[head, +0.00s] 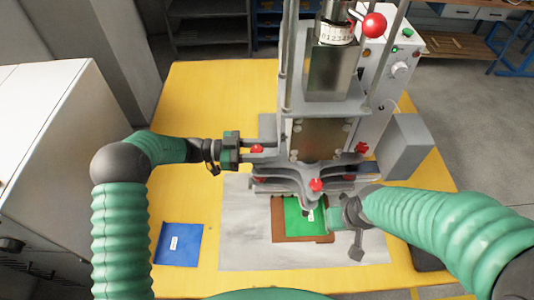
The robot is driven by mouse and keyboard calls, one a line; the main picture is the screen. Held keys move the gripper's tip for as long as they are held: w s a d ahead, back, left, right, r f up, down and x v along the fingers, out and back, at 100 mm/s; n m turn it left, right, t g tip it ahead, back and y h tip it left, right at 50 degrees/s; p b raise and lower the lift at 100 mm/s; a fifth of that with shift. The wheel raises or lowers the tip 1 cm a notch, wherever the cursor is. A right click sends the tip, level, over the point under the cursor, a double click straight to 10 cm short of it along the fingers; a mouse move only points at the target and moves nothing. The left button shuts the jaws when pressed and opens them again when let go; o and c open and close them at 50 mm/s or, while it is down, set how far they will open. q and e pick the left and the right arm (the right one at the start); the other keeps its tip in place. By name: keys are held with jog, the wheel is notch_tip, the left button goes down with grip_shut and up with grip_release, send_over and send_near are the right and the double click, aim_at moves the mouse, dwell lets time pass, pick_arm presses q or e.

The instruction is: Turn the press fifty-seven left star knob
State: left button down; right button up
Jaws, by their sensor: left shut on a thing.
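The press (318,140) stands on a yellow table, with a red star knob (257,149) on its left side. My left gripper (256,148) reaches in from the left at the knob's height and is shut on this knob; the fingers partly hide it. Another red knob (361,148) is on the press's right side, and a red knob (317,185) is at its lower front. My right gripper (354,228) is low in front of the press, at the right of the green piece; its fingers are too unclear to tell open from shut.
A green piece (293,219) lies on a brown plate (287,238) under the press, on a grey mat (240,235). A blue labelled sheet (180,245) lies at the front left of the yellow table (205,95). A grey control box (392,62) with knobs stands behind right.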

pick_arm(q)
jog(key=shift+s+m+g+b, duration=0.15)
jog(key=shift+m+g+b, duration=0.5)
jog(key=shift+g, duration=0.45)
jog(key=shift+m, duration=0.25)
jog(key=shift+r+g, duration=0.1)
jog(key=shift+g, duration=0.2)
jog(key=c, duration=1.4)
grip_release()
jog(key=o, duration=0.4)
jog(key=shift+a, duration=0.1)
jog(key=w+a+b, duration=0.1)
jog(key=a, duration=0.4)
jog(key=w+a+b, duration=0.1)
jog(key=a, duration=0.5)
jog(key=w+a+b, duration=0.1)
jog(key=a, duration=0.4)
jog(key=shift+w+a, duration=0.2)
jog(key=shift+a, duration=0.15)
